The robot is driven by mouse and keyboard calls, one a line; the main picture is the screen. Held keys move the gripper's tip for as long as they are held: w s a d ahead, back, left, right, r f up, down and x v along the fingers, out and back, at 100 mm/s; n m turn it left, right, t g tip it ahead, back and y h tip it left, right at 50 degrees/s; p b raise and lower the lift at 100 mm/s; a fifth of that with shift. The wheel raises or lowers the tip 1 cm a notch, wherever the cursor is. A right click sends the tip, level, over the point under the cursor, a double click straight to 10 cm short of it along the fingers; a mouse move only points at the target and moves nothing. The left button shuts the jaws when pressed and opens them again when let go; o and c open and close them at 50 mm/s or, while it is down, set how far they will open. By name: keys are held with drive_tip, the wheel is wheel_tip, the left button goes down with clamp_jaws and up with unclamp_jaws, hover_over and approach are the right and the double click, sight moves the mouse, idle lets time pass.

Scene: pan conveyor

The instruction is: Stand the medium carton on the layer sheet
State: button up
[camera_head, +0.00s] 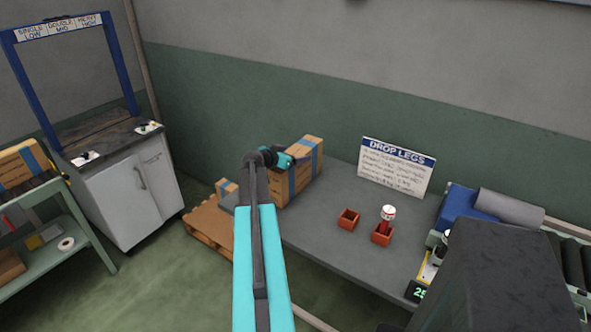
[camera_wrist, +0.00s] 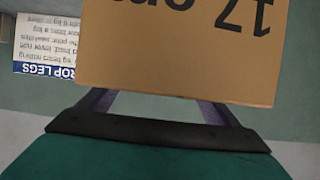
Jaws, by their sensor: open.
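A brown carton with blue bands (camera_head: 305,172) stands on the grey table, and my gripper (camera_head: 286,160) is at its left side. In the wrist view a carton face with upside-down print (camera_wrist: 180,50) fills the upper middle. My open gripper's fingers (camera_wrist: 155,105) run up to its lower edge, where the carton hides the tips; I cannot tell whether they touch it. A smaller carton (camera_head: 227,188) sits over the wooden pallet (camera_head: 205,226) at the left, partly behind my arm. I cannot make out the layer sheet clearly, nor which carton is the medium one.
A white cabinet (camera_head: 130,190) and a green shelf cart (camera_head: 75,240) stand left. A conveyor (camera_head: 570,262) is at right.

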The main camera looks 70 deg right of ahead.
drive_tip(key=shift+c, duration=0.2)
idle(0.3)
clamp_jaws()
